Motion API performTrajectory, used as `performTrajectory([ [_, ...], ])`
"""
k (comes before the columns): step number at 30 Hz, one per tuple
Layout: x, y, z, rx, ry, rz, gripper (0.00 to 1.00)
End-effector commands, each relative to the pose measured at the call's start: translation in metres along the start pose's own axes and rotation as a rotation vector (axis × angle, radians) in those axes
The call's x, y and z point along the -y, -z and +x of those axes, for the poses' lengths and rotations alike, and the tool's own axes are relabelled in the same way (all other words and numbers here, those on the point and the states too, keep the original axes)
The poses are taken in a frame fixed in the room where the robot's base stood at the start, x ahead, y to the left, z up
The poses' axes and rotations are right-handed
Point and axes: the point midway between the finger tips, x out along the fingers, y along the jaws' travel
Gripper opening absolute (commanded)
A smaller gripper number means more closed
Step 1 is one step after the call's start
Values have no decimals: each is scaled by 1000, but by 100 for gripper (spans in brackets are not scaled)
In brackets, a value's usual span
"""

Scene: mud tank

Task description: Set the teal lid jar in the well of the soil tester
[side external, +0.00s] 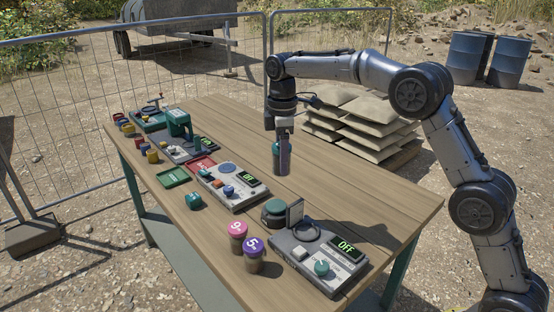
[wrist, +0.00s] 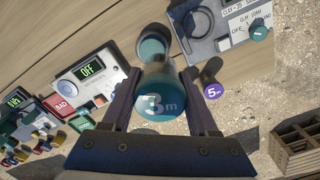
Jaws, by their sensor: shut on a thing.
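My gripper (side external: 284,128) is shut on the teal lid jar (side external: 282,160) and holds it upright above the table. In the wrist view the lid of the teal lid jar (wrist: 160,98), marked 3m, sits between the two fingers of my gripper (wrist: 162,112). The soil tester (side external: 318,258) is a grey box at the near right end of the table. Its dark ring-shaped well (side external: 307,231) looks empty, and its display reads OFF. In the wrist view the soil tester (wrist: 232,26) is at the upper right, apart from the jar.
A pink-lidded jar (side external: 238,231) and a purple-lidded jar (side external: 253,247) stand left of the tester. A round teal-topped thing (side external: 273,212) and an upright dark plate (side external: 295,212) are beside the well. Another grey device (side external: 232,188) stands mid-table. Bare wood (side external: 350,195) lies at right.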

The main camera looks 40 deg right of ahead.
Motion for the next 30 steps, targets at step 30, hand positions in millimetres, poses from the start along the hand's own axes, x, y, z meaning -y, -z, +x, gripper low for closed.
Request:
performTrajectory([
  [30, 79, -53, 68, 1, 2, 0, 0],
])
